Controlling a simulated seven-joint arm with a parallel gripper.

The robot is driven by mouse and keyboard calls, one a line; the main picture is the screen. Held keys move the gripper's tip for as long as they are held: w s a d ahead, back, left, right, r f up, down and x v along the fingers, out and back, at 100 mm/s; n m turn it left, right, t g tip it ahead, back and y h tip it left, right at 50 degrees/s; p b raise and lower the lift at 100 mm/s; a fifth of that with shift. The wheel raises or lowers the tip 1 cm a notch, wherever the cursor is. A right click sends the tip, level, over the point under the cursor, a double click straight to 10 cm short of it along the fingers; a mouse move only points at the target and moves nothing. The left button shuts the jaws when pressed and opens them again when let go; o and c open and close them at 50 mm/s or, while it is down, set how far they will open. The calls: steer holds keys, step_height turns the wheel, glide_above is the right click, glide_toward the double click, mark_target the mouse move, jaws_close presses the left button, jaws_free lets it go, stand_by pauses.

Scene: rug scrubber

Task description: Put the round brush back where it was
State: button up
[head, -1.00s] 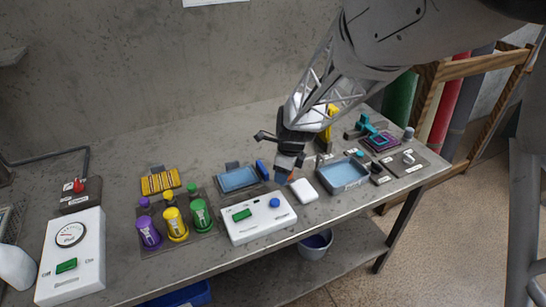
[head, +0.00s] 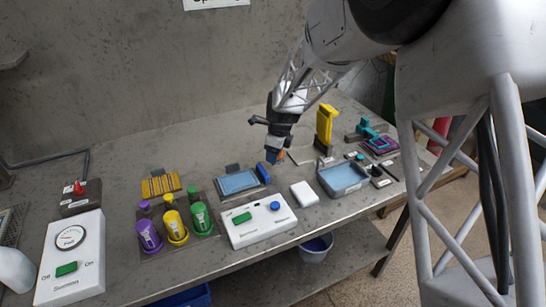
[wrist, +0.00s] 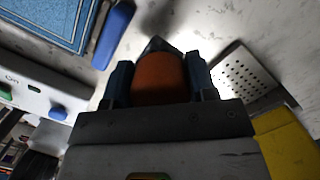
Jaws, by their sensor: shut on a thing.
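My gripper (head: 276,155) is shut on an orange-brown rounded piece (wrist: 158,78), which appears to be the round brush. In the wrist view it sits between the two dark fingers, with a dark tip beyond it. In the head view only a small orange part of it shows below the fingers. My gripper is over the grey bench, behind the white block (head: 304,194) and just right of the blue bar (head: 263,173) beside the blue tray pad (head: 238,182). Whether the brush touches the bench cannot be told.
A pale perforated plate (wrist: 243,80) lies right of my gripper in the wrist view. A yellow upright piece (head: 325,125) stands right of it. A white control box (head: 258,222), a blue basin (head: 344,178) and coloured bottles (head: 174,224) stand nearby. The back of the bench is clear.

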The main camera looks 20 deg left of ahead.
steer(key=shift+w+a+f, duration=0.1)
steer(key=shift+w+a, duration=0.25)
steer(key=shift+w, duration=0.2)
steer(key=shift+w+a, duration=0.35)
steer(key=shift+w, duration=0.2)
steer(key=shift+f, duration=1.75)
steer(key=shift+f, duration=0.1)
steer(key=o, duration=0.9)
steer(key=shift+c, duration=0.2)
steer(key=r, duration=0.4)
steer(key=d+r, duration=0.1)
steer(key=r, duration=0.3)
steer(key=d+r, duration=0.1)
steer(key=r, duration=0.3)
